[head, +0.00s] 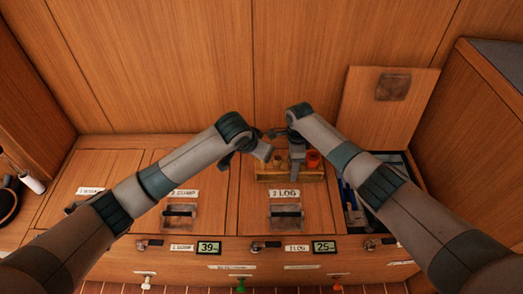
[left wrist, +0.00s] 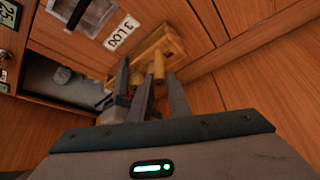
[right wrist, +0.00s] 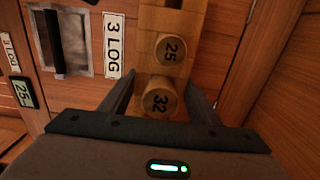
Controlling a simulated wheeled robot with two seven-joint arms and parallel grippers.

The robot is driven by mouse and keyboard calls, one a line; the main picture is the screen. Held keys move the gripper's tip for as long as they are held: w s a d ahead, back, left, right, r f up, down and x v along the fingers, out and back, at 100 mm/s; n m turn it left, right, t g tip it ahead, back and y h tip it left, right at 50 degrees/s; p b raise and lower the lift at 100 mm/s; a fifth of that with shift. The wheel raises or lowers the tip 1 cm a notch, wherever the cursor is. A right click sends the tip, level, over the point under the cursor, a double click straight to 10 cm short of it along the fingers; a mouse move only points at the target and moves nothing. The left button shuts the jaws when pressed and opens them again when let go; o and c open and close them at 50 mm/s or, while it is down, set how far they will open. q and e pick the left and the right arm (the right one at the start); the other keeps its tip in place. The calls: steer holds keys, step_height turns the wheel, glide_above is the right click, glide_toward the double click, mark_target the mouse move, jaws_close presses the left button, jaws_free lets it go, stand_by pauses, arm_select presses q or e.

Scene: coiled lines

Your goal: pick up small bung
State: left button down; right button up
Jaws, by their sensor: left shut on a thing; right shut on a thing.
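A wooden rack (head: 290,178) stands on the hatch panel behind the 3 LOG label; it also shows in the left wrist view (left wrist: 172,42). In the right wrist view two round tan bungs stand in it, marked 25 (right wrist: 170,48) and 32 (right wrist: 159,97). My right gripper (right wrist: 160,92) is shut on the 32 bung, one finger on each side. My left gripper (left wrist: 159,80) is close beside it, shut on a tan cylinder (left wrist: 158,64), seemingly the small bung. No number shows on it, and I cannot tell whether it is clear of the rack.
An orange piece (head: 313,158) sits at the rack's right end. An open compartment (head: 352,205) lies to the right, with its lid (head: 365,120) leaning upright behind. Hatch handles (head: 285,213) and small displays (head: 324,247) are in front. My grippers are very close together.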

arm_select(q)
steer(key=s, duration=1.6)
steer(key=shift+r, duration=0.25)
arm_select(e)
steer(key=shift+a, duration=0.1)
arm_select(q)
steer(key=shift+r, duration=0.2)
arm_select(e)
steer(key=o, duration=1.3)
step_height(320, 180, up, 12)
steer(key=shift+r, duration=0.1)
